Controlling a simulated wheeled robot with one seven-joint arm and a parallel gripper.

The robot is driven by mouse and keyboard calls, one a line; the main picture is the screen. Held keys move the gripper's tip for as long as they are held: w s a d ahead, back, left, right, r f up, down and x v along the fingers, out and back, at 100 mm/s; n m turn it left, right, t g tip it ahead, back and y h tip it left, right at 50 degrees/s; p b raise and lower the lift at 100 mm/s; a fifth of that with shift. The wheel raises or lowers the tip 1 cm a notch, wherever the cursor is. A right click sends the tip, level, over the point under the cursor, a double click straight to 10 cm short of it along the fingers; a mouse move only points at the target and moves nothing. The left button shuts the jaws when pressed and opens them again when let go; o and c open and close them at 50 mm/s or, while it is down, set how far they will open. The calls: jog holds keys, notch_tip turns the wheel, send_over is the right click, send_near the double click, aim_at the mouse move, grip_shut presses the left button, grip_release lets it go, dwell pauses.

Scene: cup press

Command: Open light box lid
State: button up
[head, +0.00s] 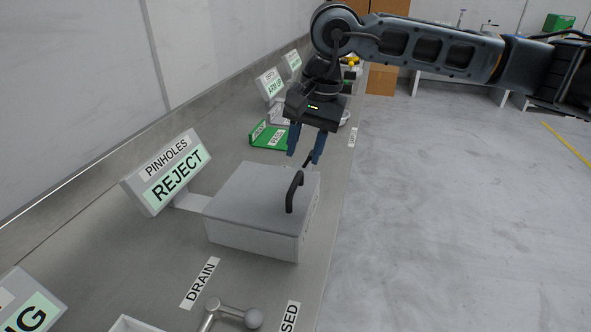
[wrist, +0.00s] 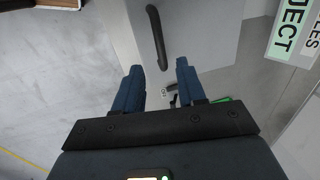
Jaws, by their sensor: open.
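The light box (head: 255,235) is a grey-white box with a flat lid (head: 250,190), which is shut. A dark curved handle (head: 294,192) stands at the lid's right edge; it also shows in the wrist view (wrist: 157,38), beyond my fingers. My gripper (head: 306,158) is open and empty, pointing down just above and behind the box's far edge. In the wrist view the two blue fingers of my gripper (wrist: 158,80) are spread apart, with nothing between them. The handle is apart from the fingers.
A sign reading PINHOLES REJECT (head: 170,172) is attached at the box's left. A green tray (head: 268,136) lies behind the box. The floor to the right is clear.

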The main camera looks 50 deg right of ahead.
aim_at(297, 179)
jog(key=shift+w+a+f+p, duration=0.1)
jog(key=shift+w+f+p, duration=0.1)
jog(key=shift+f, duration=0.8)
jog(key=shift+w+a+f+p, duration=0.1)
jog(key=shift+w+f, duration=0.05)
jog(key=shift+f, duration=0.85)
jog(key=shift+w+a+f+p, duration=0.1)
jog(key=shift+w+f, duration=0.1)
jog(key=shift+f, duration=0.8)
grip_shut()
